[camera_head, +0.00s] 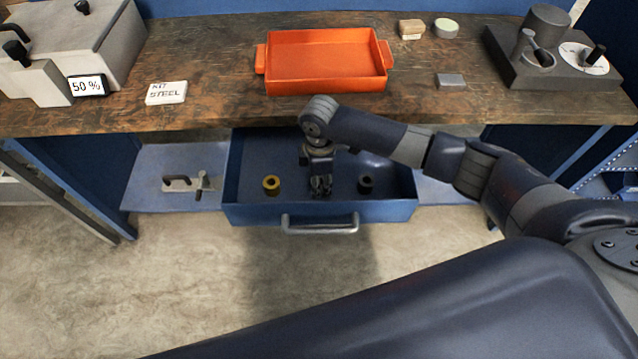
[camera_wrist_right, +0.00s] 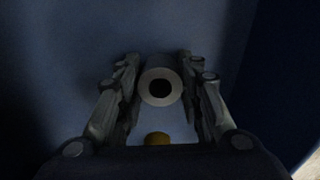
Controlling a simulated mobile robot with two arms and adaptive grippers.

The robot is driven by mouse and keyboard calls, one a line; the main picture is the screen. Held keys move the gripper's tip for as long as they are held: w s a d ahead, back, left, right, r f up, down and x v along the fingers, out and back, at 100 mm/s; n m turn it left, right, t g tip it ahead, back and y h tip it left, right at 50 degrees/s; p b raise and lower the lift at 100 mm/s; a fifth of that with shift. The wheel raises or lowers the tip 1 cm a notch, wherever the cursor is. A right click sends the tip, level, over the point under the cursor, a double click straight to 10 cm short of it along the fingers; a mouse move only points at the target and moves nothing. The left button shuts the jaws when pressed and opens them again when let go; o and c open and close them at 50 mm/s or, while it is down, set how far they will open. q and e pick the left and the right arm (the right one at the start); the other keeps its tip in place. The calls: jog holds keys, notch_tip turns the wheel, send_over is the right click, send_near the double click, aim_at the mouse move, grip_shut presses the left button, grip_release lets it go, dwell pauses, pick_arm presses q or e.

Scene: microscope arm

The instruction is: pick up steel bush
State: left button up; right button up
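A grey steel-looking bush (camera_wrist_right: 160,87) with a dark hole stands between the fingers of my right gripper (camera_wrist_right: 159,72) in the right wrist view. The fingers are spread on either side of it; contact is too dim to confirm. In the head view the right gripper (camera_head: 320,188) points down into the open blue drawer (camera_head: 385,212), and the bush at its fingertips is hidden. A brass bush (camera_head: 271,184) stands left of it and a dark bush (camera_head: 365,184) right of it. The brass one also shows at the wrist view's bottom (camera_wrist_right: 157,138). My left gripper is not in view.
The drawer has a front handle (camera_head: 320,227) and walls around the gripper. Above it, the wooden bench (camera_head: 215,60) holds an orange tray (camera_head: 322,88), a "KIT STEEL" card (camera_head: 166,93) and a grey block (camera_head: 450,81). A shelf (camera_head: 150,160) with a metal tool is at left.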

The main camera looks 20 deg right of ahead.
jog(key=shift+c, duration=1.3)
jog(key=shift+r, duration=0.15)
